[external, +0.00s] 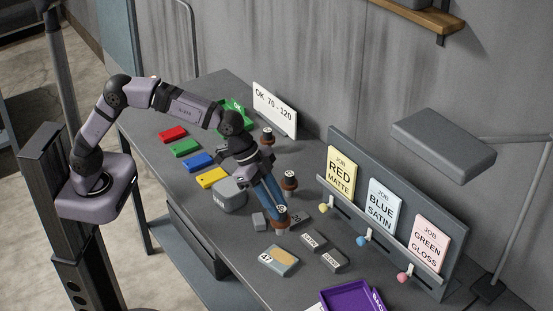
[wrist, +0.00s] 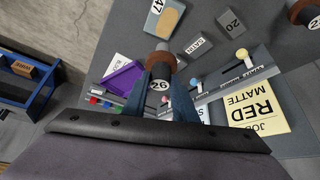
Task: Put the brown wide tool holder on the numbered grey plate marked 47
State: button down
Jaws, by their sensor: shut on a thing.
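My gripper (external: 276,208) is shut on a brown tool holder (external: 281,220) with a white numbered top and a pale lower part. In the wrist view the holder (wrist: 160,64) sits upright between my blue fingers (wrist: 160,88). The grey plate marked 47 (external: 278,261) lies on the table, in front of the gripper in the external view, with a bare tan patch on it. It also shows at the top of the wrist view (wrist: 164,18). The holder is apart from this plate. I cannot tell how high it is above the table.
Other brown holders stand behind (external: 289,183) and farther back (external: 267,138). A purple tray (external: 350,298) is at the front. A job-card rack (external: 390,220) stands at the right.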

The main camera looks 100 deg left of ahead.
jog(key=shift+s+d, duration=0.15)
jog(key=shift+d, duration=0.15)
notch_tip(320, 180, down, 10)
jog(key=p, duration=0.3)
dwell(0.4)
jog(key=c, duration=1.8)
grip_release()
jog(key=shift+f, duration=0.2)
jog(key=shift+c, duration=0.2)
jog(key=o, duration=0.4)
jog(key=shift+r, duration=0.1)
jog(key=b+v, duration=0.3)
jog(key=v, duration=0.9)
jog(key=shift+r, duration=0.15)
